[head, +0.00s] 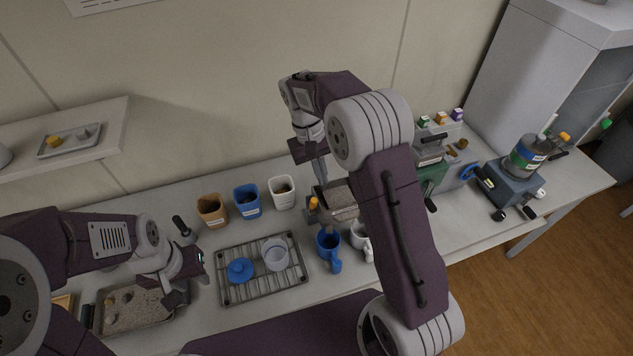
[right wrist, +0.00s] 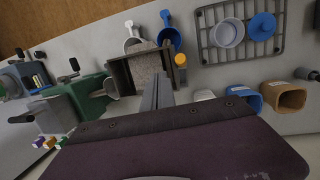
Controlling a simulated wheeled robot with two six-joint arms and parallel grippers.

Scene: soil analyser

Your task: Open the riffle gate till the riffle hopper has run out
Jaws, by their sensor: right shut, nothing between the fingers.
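The riffle hopper (head: 341,200) is a grey box on the bench, partly hidden behind my right arm in the head view. In the right wrist view the riffle hopper (right wrist: 143,70) holds grey-brown soil. An orange knob, apparently the riffle gate's (head: 313,203), is at its left side; it also shows in the right wrist view (right wrist: 180,60). My right gripper (head: 321,180) is shut and empty, pointing down close to the hopper and knob. Contact cannot be told. A blue mug (head: 328,246) and a white mug (head: 358,236) stand in front. My left gripper (head: 182,294) hangs by the soil tray.
A wire rack (head: 262,287) holds a blue lid and a clear cup. Orange (head: 211,211), blue (head: 247,202) and white (head: 282,193) cups stand behind it. A soil tray (head: 130,309) lies at left. Green equipment (head: 432,178) and a blue-grey machine (head: 512,184) stand right.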

